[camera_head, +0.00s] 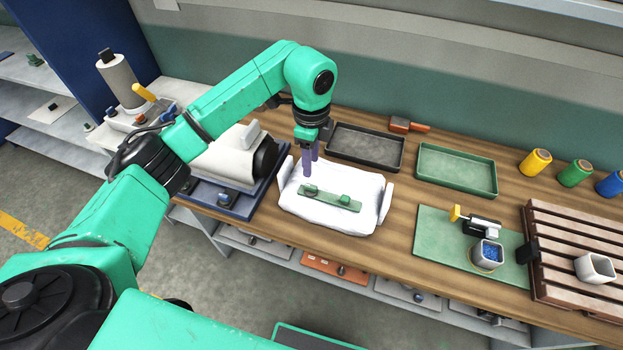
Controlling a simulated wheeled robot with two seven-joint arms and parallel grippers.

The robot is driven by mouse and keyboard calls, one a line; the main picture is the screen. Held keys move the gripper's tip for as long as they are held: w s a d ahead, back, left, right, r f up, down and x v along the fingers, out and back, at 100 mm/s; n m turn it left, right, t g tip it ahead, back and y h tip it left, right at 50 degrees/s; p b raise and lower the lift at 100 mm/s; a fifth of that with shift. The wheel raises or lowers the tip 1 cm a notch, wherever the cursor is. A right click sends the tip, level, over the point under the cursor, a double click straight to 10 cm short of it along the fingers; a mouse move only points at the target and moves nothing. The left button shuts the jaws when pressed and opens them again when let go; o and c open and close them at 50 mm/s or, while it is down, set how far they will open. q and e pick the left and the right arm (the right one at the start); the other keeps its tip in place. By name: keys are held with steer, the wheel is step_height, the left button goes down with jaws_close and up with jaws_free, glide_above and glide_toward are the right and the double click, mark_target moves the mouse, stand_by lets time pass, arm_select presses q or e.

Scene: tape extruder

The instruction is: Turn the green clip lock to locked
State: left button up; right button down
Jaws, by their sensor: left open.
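The green clip (330,199) is a flat bar with two raised knobs, lying on a white bag-like pad (345,221) on the wooden bench. Its left knob (310,190) is nearest my gripper, and its right knob (345,199) is farther along the bar. I cannot tell from this view which part is the lock or how it is set. My left gripper (311,165) points down just above the left end of the clip, with its purple fingers open and nothing visible between them. My right gripper is not in view.
A black tray (365,148) and a green tray (456,172) stand behind and to the right. A grey-white machine on a blue base (232,203) stands left of the pad. A green mat (437,236) and wooden pallet (562,290) lie at right. Bare bench separates pad and mat.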

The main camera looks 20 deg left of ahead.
mark_target(311, 186)
arm_select(q)
step_height(311, 186, down, 8)
steer(key=shift+r+p, duration=0.1)
steer(key=shift+p, duration=0.65)
steer(key=shift+f, duration=0.55)
jaws_close()
